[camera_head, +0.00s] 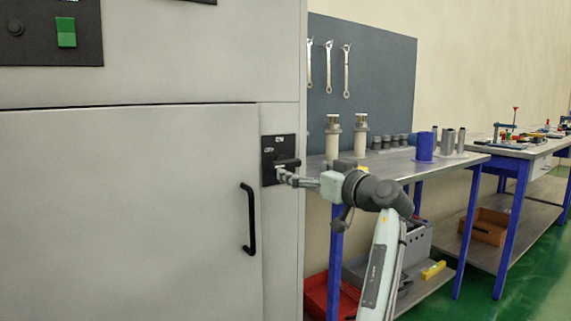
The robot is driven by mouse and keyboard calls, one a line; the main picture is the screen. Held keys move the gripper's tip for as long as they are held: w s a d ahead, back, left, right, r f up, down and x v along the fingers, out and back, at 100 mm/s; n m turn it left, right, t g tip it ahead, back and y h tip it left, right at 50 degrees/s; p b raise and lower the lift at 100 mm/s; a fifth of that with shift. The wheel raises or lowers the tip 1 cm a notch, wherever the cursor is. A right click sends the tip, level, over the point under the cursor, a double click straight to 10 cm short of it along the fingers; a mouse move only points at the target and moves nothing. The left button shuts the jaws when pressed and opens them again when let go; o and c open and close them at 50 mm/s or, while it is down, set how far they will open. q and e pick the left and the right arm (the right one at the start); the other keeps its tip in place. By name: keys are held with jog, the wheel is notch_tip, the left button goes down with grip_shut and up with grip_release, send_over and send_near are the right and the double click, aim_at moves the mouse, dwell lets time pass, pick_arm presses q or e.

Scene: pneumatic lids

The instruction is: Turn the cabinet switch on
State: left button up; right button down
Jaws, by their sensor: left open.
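The cabinet (130,200) is a large light grey box that fills the left half of the head view. Its switch (286,163) is a dark handle on a small black plate (271,147) with small white labels, right of the cabinet door. My left gripper (283,174) is open, with its fingers at the lower part of the plate, just below the handle. I cannot tell whether a finger touches the handle. The gripper hides part of the plate. My right gripper is not in view.
A black door handle (249,219) stands out left of the switch. A workbench (400,162) with cylinders stands right of the cabinet, partly behind my arm. A red bin (318,294) lies below it. Wrenches hang on a grey board (380,75). Green floor is clear at lower right.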

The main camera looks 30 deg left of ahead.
aim_at(289, 165)
pick_arm(q)
jog(key=p+x, duration=0.1)
jog(key=x, duration=0.5)
jog(key=shift+w+a+r, duration=0.1)
jog(key=shift+a, duration=0.05)
jog(key=shift+w+a, duration=0.2)
jog(key=shift+a, duration=0.25)
jog(key=c, duration=1.2)
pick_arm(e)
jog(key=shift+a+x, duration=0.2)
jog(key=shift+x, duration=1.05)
